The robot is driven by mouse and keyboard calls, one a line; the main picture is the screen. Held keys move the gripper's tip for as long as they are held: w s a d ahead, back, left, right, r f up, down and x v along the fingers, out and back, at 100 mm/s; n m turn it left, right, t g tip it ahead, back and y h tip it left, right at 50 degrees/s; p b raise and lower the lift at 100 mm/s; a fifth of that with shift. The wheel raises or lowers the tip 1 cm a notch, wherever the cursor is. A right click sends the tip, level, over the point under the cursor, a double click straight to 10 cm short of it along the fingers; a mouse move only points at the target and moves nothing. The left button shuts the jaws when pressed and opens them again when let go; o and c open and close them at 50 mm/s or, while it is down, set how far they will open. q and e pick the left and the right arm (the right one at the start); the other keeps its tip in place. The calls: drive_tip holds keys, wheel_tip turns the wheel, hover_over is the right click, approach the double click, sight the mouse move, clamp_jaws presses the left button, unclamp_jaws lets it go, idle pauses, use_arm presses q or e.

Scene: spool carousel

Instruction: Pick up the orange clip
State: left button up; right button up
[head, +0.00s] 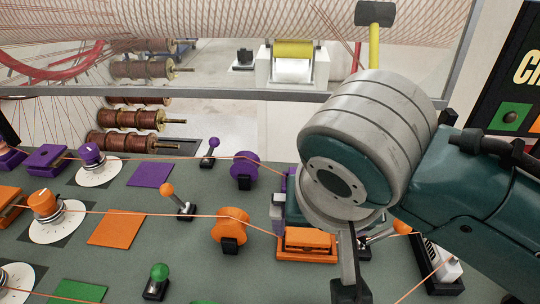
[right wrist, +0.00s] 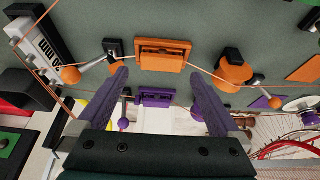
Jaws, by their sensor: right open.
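The orange clip (head: 307,244) sits on the grey-green panel, with an orange thread running to it from the left. My right gripper (head: 347,280) hangs over the panel beside it, and my right wrist hides part of the area behind. In the right wrist view the orange clip (right wrist: 162,55) lies beyond the gap between the two fingers of my open right gripper (right wrist: 163,80). Nothing is between the fingers, and they look apart from the clip. My left gripper is not in view.
A purple clip (right wrist: 165,98) sits beside the orange one. An orange roller (head: 231,225) and orange-knobbed lever (head: 178,200) stand to the left. Another orange-knobbed lever (head: 402,228) stands close on the right. Threads cross the panel.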

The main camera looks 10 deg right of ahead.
sight(308, 234)
drive_tip(key=shift+w+b+x, duration=0.2)
drive_tip(key=shift+b+x, duration=0.05)
drive_tip(key=shift+x, duration=1.3)
drive_tip(key=shift+w+b+x, duration=0.15)
drive_tip(key=shift+b+x, duration=0.1)
drive_tip(key=shift+x, duration=1.25)
drive_tip(key=shift+r, duration=0.2)
drive_tip(key=c, duration=1.2)
drive_tip(key=shift+o, duration=0.2)
drive_tip(key=shift+r, duration=0.1)
